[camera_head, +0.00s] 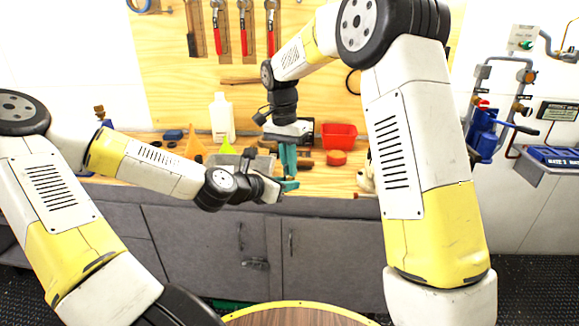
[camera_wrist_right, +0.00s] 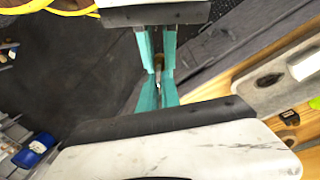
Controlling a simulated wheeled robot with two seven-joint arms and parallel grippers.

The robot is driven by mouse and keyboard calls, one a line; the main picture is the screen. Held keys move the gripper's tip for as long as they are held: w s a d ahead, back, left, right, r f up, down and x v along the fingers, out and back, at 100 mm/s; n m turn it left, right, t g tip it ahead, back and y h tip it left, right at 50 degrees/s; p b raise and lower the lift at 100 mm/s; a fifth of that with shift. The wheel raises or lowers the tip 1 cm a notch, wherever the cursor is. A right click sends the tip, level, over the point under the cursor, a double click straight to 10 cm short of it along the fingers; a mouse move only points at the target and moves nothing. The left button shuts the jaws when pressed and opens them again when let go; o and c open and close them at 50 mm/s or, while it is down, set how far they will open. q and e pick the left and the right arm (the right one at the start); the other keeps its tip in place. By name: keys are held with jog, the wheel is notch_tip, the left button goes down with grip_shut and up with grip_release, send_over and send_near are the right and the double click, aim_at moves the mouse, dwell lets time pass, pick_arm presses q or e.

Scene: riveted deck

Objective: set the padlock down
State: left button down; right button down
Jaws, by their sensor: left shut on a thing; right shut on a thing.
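My right gripper (camera_head: 288,176) reaches down over the front edge of the workbench, its teal fingers closed. In the right wrist view, a small brass-coloured piece (camera_wrist_right: 158,62), seemingly part of the padlock, shows between the teal fingers (camera_wrist_right: 158,85). My left gripper (camera_head: 285,187) comes in from the left just below it, its fingertips meeting or overlapping those of the right gripper in the head view. It is shut too. The fingers hide most of what is held, so the padlock's shape and shackle cannot be made out.
The wooden workbench (camera_head: 335,182) holds a white bottle (camera_head: 221,118), a red bin (camera_head: 339,136), a grey tray (camera_head: 262,163) and orange and yellow-green funnels. Grey cabinets (camera_head: 335,250) stand below. A round yellow-rimmed table top (camera_head: 300,317) is nearest. Tools hang behind.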

pick_arm(q)
jog(key=shift+s+d+r, duration=0.15)
jog(key=shift+s+d, duration=0.05)
jog(key=shift+d, duration=0.1)
dwell(0.4)
jog(key=c, duration=1.3)
grip_release()
jog(key=shift+w+a, duration=0.1)
jog(key=shift+a, duration=0.05)
